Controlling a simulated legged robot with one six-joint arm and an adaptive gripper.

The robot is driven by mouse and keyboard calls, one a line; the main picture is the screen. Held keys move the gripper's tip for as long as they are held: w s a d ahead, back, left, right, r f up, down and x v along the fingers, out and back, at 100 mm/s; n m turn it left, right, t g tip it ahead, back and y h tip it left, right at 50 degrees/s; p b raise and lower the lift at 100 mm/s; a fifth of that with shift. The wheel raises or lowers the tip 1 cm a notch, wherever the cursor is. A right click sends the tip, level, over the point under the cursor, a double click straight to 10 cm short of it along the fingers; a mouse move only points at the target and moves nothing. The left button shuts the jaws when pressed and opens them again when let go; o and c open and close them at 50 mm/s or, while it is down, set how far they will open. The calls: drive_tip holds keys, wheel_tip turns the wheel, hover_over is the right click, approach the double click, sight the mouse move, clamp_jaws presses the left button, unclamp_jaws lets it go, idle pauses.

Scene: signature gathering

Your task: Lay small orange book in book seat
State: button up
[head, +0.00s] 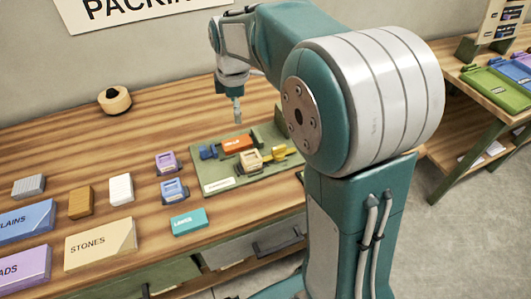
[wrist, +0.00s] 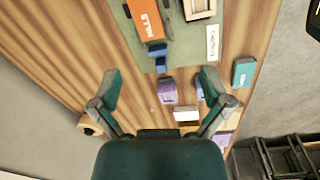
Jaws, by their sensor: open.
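The small orange book (head: 238,144) lies flat on the green tray board (head: 222,172), toward its back edge. In the wrist view the orange book (wrist: 144,18) shows the word HILLS, at the top of the picture. I cannot tell which part of the board is the book seat, or whether the book sits fully in it. My gripper (head: 238,117) hangs above the back edge of the board, apart from the book. In the wrist view my gripper (wrist: 158,88) has its fingers wide apart with nothing held between them.
Blue pieces (head: 208,152), a tan frame-like piece (head: 251,161) and a yellow piece (head: 279,153) are on the board. A teal book (head: 188,222) lies in front. Purple (head: 167,162) and blue (head: 174,191) stamp-like pieces stand left. Bare wood lies behind them.

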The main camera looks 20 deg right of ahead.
drive_tip(key=s+r+m+t, duration=0.1)
drive_tip(key=s+m+t, duration=0.1)
drive_tip(key=s+m, duration=0.5)
drive_tip(key=s+r+m+t, duration=0.2)
drive_tip(key=s+m, duration=0.6)
drive_tip(key=s, duration=0.9)
drive_tip(key=shift+r+m+t, duration=0.3)
drive_tip(key=shift+t, duration=0.1)
